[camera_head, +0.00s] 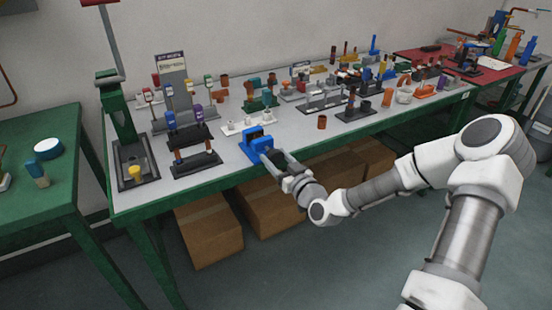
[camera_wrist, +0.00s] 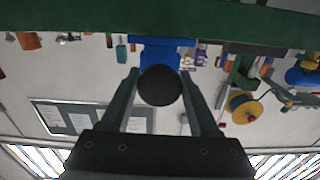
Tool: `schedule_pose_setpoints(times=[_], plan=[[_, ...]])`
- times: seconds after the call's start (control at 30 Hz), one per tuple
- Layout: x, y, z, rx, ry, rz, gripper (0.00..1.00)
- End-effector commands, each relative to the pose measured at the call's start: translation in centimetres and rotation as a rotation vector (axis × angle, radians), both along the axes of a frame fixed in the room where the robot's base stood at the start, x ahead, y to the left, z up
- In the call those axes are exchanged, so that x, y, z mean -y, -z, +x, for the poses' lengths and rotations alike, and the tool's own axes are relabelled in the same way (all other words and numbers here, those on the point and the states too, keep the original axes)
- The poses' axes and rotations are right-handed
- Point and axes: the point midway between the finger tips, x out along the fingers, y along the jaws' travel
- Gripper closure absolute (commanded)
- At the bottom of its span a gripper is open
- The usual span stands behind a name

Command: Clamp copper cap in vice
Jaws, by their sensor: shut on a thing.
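The blue vice (camera_head: 253,143) stands at the front edge of the grey-topped bench. It also shows in the wrist view (camera_wrist: 161,53), which looks upside down. My gripper (camera_head: 273,160) is at the vice's front, just off the bench edge. In the wrist view, its fingers (camera_wrist: 160,88) are closed on both sides of a dark round knob (camera_wrist: 160,85) in front of the vice. The knob hides much of the vice there. I cannot make out a copper cap in the vice jaws.
A copper-coloured cylinder (camera_head: 322,121) stands on the bench to the right of the vice. A dark stand (camera_head: 194,150) with orange posts is to the left, near a green press (camera_head: 122,120). Cardboard boxes (camera_head: 208,230) lie below the bench. The floor in front is open.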

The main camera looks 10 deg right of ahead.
Motion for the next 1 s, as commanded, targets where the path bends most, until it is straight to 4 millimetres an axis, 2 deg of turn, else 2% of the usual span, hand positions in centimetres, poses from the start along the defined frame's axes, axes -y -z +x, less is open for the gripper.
schedule_pose_setpoints(times=[1.0], plan=[[-0.1, 0.0, -0.08, -0.225, 0.002, 0.687, 0.94]])
